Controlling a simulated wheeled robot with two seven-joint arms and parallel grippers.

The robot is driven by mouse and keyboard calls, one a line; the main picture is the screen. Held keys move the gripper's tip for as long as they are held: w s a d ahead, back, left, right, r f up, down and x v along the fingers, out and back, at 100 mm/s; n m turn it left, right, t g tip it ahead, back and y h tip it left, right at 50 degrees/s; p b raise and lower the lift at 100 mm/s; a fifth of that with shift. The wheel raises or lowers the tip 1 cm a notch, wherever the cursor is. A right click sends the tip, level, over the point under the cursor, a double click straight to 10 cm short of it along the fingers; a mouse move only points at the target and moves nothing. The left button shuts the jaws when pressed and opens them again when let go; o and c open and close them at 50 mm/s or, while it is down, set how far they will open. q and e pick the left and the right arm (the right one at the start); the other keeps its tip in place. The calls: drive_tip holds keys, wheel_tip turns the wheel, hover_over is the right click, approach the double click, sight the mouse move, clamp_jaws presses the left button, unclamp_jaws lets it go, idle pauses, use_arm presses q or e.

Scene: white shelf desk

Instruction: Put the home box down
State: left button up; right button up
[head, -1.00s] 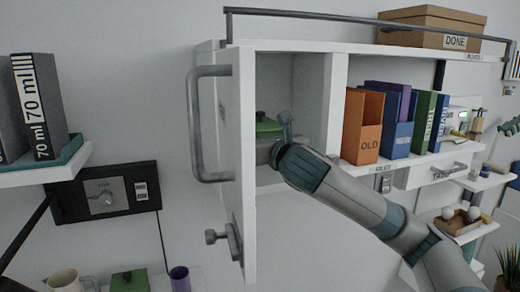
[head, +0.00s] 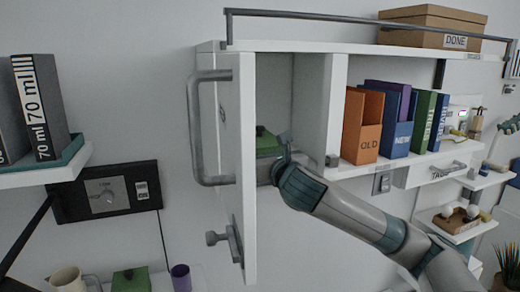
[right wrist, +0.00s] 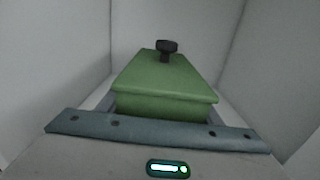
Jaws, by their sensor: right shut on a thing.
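The green box (head: 266,144), which I take to be the home box, is inside the open cabinet (head: 300,100) behind the white door. My right gripper (head: 276,168) reaches into the cabinet from the right and is shut on the box. In the right wrist view the green box (right wrist: 164,86) with its dark knob is straight ahead, level, between the fingers. The cabinet floor under the box is hidden, so I cannot tell whether it touches. My left gripper is not in view.
The cabinet door (head: 236,150) stands open on the left with a large handle (head: 195,125). The cabinet's right wall (head: 335,100) is close to my wrist. Orange and blue file holders (head: 362,127) stand on the shelf to the right. Another green box (head: 130,280) is at the lower left.

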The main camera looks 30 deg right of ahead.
sight(260, 153)
drive_tip(key=o, duration=1.2)
drive_tip(key=shift+c, duration=0.2)
drive_tip(key=shift+o, duration=0.3)
drive_tip(key=shift+r, duration=0.15)
drive_tip(key=shift+s+a+b, duration=0.15)
drive_tip(key=shift+s+b, duration=0.2)
drive_tip(key=shift+s, duration=0.2)
drive_tip(key=b+v, duration=0.2)
drive_tip(key=v, duration=0.2)
drive_tip(key=b+v, duration=0.2)
drive_tip(key=v, duration=0.3)
drive_tip(key=shift+f, duration=0.2)
drive_tip(key=b+v, duration=0.2)
drive_tip(key=b, duration=0.8)
drive_tip(key=shift+b, duration=0.4)
drive_tip(key=shift+r, duration=0.1)
